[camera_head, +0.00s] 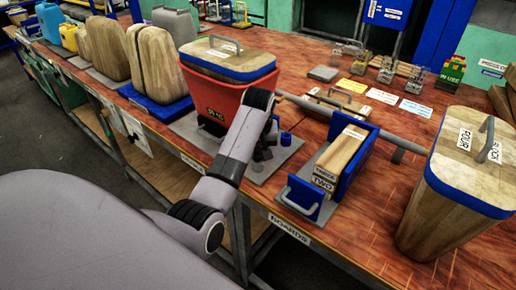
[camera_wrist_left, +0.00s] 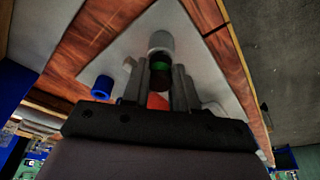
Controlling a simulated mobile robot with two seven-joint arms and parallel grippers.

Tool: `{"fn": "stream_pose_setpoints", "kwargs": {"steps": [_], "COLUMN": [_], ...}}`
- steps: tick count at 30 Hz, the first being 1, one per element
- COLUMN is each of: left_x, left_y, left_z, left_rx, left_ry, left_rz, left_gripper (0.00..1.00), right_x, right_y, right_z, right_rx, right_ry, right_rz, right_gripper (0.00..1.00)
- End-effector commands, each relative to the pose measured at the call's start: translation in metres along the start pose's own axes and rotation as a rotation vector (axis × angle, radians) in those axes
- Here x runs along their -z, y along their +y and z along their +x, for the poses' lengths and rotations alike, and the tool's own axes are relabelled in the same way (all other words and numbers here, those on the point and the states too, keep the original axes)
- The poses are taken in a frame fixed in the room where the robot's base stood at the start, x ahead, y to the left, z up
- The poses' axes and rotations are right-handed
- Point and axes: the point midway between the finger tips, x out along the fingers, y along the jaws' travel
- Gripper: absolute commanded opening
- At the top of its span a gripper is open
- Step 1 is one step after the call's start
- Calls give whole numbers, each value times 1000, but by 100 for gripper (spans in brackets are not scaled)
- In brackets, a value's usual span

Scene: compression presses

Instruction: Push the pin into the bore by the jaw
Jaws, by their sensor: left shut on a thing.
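The bore itself is hidden. A blue ring-like piece (camera_wrist_left: 102,87) stands apart on the plate; it also shows in the head view (camera_head: 286,138). My right gripper is out of view.
A blue tray (camera_head: 302,197) holding wooden blocks marked TWO and THREE (camera_head: 340,150) stands to the right. A grey bar (camera_head: 350,127) runs behind it. A large wooden block with a blue band and handle (camera_head: 460,170) stands at far right. Wooden blocks (camera_head: 160,65) line the left.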

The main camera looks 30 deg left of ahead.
Motion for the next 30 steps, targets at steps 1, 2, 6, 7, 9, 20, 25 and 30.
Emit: {"fn": "stream_pose_setpoints", "kwargs": {"steps": [1,2,6,7,9,20,25,30], "left_x": [-1,-1,-2,-2,-2,-4,-2,-1], "left_y": [0,0,1,2,2,5,3,-2], "left_z": [3,3,3,3,3,2,-17,-48], "left_rx": [1,0,-2,-3,-5,-8,-7,-1], "left_ry": [-3,-2,-4,-4,-4,-5,1,5], "left_rz": [0,0,2,3,4,8,5,0], "left_gripper": [0,38,58,58,58,58,58,58], "right_x": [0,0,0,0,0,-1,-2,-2], "right_y": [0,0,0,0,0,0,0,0], "right_z": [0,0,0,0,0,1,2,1], "right_rx": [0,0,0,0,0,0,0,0], "right_ry": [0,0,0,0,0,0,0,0], "right_rz": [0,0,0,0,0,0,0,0], "right_gripper": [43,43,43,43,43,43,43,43]}}
